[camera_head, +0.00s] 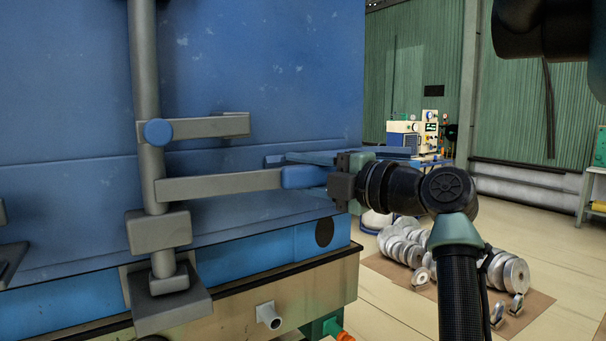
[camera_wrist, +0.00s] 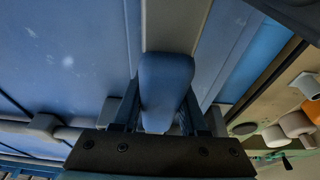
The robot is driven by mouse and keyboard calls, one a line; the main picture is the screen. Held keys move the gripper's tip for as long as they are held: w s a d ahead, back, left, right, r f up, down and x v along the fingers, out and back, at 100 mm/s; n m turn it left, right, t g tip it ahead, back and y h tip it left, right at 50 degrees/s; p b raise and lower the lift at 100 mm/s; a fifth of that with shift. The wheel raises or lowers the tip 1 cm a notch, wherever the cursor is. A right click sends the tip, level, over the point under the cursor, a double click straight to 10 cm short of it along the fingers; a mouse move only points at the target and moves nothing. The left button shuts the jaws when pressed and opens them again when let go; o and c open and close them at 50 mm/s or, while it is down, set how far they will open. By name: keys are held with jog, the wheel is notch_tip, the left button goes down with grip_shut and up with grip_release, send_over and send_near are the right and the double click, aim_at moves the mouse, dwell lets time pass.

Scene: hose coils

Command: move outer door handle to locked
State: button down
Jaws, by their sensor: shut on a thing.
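The outer door handle is a grey lever (camera_head: 222,186) with a blue grip (camera_head: 305,176) at its right end. It runs nearly level from a grey vertical rod (camera_head: 146,95) on the blue container door (camera_head: 265,65). My gripper (camera_head: 332,184) is shut on the blue grip, reaching it from the right. In the wrist view the blue grip (camera_wrist: 165,85) sits between my two fingers (camera_wrist: 163,118). The very end of the grip is hidden by my gripper.
Above the lever a grey bracket (camera_head: 210,127) with a blue round cap (camera_head: 158,132) juts right. A grey pipe stub (camera_head: 268,315) sticks out below. Metal discs (camera_head: 405,243) lie on a mat (camera_head: 530,310) at right. Floor is open beyond them.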

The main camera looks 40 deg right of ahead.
jog(key=shift+r, duration=0.1)
jog(key=shift+c, duration=2.2)
grip_release()
jog(key=s+d+b, duration=0.1)
jog(key=s+b, duration=0.2)
jog(key=s, duration=0.9)
jog(key=shift+s+d, duration=0.3)
jog(key=shift+s, duration=0.1)
